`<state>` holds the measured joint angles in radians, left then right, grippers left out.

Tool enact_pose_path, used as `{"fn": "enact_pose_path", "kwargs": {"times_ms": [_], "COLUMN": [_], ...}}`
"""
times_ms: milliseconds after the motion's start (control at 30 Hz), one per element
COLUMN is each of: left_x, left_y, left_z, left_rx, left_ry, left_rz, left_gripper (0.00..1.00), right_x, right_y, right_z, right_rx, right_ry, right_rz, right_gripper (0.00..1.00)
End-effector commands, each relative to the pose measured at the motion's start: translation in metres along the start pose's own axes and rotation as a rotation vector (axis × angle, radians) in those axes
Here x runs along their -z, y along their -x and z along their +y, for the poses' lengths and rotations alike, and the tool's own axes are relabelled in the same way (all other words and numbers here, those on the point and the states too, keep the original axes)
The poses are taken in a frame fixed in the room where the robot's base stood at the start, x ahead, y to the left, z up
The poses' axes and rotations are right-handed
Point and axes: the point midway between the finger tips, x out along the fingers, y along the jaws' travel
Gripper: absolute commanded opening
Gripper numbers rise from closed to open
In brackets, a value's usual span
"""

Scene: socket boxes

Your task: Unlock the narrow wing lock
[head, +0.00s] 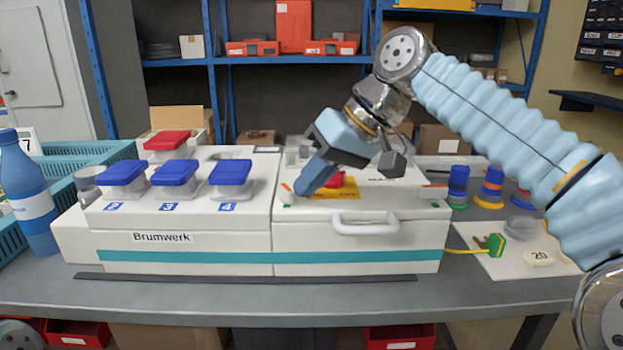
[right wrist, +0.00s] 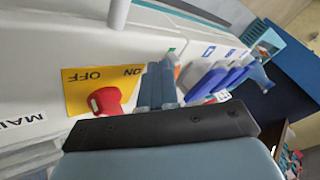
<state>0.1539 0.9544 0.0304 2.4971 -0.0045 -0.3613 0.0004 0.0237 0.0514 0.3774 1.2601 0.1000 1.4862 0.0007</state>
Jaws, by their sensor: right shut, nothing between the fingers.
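My right gripper (head: 303,188) reaches down to the left front corner of the right-hand lid, with its fingers shut and nothing between them. In the right wrist view its closed grey fingers (right wrist: 160,85) lie beside the yellow ON/OFF plate. A small orange and green marking (head: 287,188) shows at that corner, just left of the fingertips. Any wing lock there is mostly hidden by the fingers; I cannot tell whether they touch it. Another orange-marked fitting (head: 434,187) sits at the lid's right front corner. I cannot tell which is narrow. My left gripper is out of view.
The red switch (right wrist: 106,101) on the yellow plate (right wrist: 88,84) is close to the fingers. A white handle (head: 366,226) projects from the box front. Blue socket covers (head: 230,173) stand to the left. A blue bottle (head: 28,195) is at far left.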

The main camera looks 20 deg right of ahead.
Motion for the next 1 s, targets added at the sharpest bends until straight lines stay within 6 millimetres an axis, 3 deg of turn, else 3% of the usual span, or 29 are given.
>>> {"fn": "enact_pose_path", "kwargs": {"times_ms": [500, 1000], "left_x": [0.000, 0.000], "left_y": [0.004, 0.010], "left_z": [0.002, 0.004], "left_rx": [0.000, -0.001], "left_ry": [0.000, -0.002], "left_rz": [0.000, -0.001], "left_gripper": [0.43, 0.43], "right_x": [-0.005, -0.010], "right_y": [-0.004, -0.009], "right_z": [-0.015, -0.024], "right_rx": [-0.103, -0.095], "right_ry": [-0.198, -0.187], "right_rz": [0.105, 0.094], "right_gripper": [0.00, 0.00]}}
